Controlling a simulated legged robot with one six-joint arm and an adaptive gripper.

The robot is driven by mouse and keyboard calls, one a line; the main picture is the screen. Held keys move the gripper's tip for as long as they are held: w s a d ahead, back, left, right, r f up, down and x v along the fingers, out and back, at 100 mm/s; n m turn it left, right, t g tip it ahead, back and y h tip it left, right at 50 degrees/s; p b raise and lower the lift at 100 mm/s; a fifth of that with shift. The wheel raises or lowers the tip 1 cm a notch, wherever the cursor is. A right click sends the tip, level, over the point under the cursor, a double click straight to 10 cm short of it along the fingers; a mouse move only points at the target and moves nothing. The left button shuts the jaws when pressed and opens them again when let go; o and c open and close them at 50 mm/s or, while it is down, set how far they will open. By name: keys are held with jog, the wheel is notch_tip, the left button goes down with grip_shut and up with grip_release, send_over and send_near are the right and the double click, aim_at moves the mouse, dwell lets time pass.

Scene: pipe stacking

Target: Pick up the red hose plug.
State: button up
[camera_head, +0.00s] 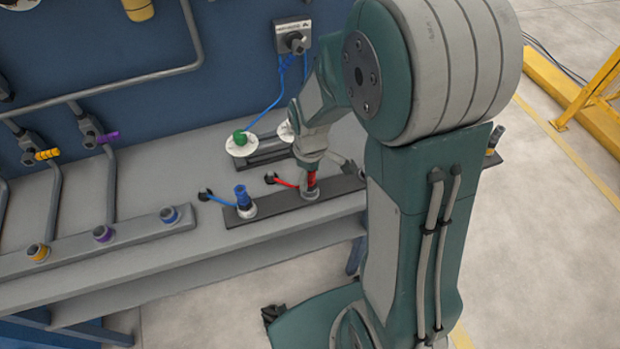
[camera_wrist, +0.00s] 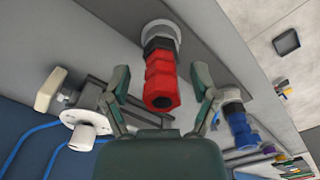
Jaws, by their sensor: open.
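The red hose plug (camera_head: 311,181) stands upright in a socket on the dark strip at the bench's front edge, with a red hose beside it. In the wrist view the red plug (camera_wrist: 159,82) lies between the two fingers of my gripper (camera_wrist: 161,78). The fingers are spread, one on each side of it, with visible gaps. In the head view my gripper (camera_head: 322,162) is at the plug, and my arm partly hides the fingers.
A blue plug (camera_head: 242,198) stands close by to the left on the same strip; it also shows in the wrist view (camera_wrist: 239,126). A green plug (camera_head: 240,138) sits on a white disc behind. Pipes with yellow and purple handles stand at the left.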

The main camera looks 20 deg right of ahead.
jog(key=shift+a, duration=0.1)
grip_shut()
jog(key=shift+r, duration=0.65)
jog(key=s+d+r, duration=0.9)
jog(key=d+r, duration=0.1)
jog(key=r, duration=0.1)
jog(key=shift+s+d+r, duration=0.25)
jog(key=shift+r, duration=0.15)
